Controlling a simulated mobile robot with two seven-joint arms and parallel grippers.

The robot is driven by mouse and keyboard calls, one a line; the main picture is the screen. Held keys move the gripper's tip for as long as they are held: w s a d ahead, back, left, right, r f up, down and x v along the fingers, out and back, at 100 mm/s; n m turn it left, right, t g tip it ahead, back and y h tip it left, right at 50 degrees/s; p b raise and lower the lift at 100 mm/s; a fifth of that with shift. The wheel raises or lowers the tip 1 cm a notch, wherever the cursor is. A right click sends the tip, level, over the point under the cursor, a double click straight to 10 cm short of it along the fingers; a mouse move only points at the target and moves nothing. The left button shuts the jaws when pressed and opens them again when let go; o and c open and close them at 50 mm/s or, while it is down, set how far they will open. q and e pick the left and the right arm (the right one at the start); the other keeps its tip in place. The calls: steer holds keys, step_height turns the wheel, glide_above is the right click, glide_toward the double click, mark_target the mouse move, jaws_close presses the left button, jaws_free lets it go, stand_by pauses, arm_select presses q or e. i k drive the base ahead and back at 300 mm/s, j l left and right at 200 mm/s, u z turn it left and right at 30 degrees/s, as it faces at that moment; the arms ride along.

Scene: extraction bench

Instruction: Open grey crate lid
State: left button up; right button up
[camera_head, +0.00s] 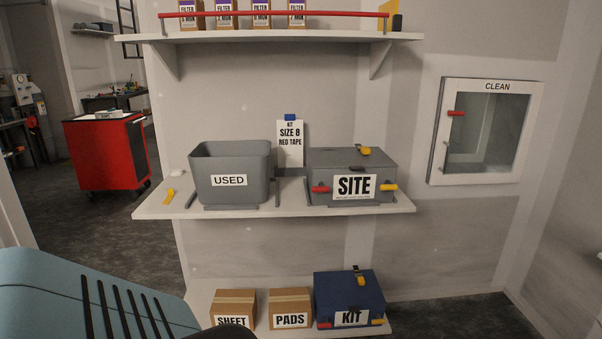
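A grey crate labelled SITE (316,195) stands on the right half of the middle shelf. Its grey lid (335,158) lies flat and closed on top. A yellow and black latch or handle (362,151) sits at the back right of the lid. A red handle (320,189) is on the crate's front left and a yellow handle (388,187) on its front right. Neither of my grippers shows in the head view.
An open grey bin labelled USED (229,181) stands left of the crate on the shelf (290,208). A card (290,145) stands behind, between them. A blue KIT crate (348,290) and two cardboard boxes (234,302) are below. A CLEAN wall cabinet (487,130) hangs at right.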

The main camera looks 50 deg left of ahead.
mark_target(349, 157)
steer(key=u, duration=1.4)
